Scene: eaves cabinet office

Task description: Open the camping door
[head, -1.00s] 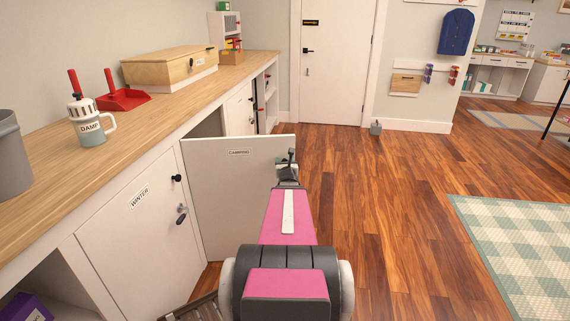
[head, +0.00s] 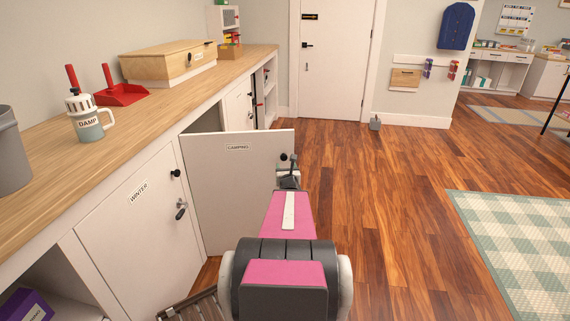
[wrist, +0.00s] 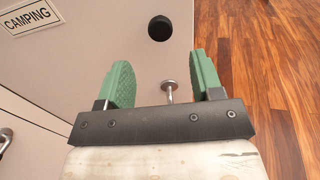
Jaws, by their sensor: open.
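The white camping door (head: 225,195), with a "CAMPING" label, stands swung out from the cabinet, an opening visible behind its top edge. Its black round knob (head: 283,157) shows near the free edge, just above my gripper (head: 289,174). In the wrist view the door (wrist: 75,60) fills the left and middle, and the knob (wrist: 159,28) lies beyond the fingertips. My gripper (wrist: 160,75) is open, its green fingers apart. A small metal lock piece (wrist: 169,90) shows between the fingers; I cannot tell whether they touch the door.
The winter door (head: 140,235), with a black knob and a metal lock handle, is shut at left. Wood floor (head: 390,200) is clear to the right.

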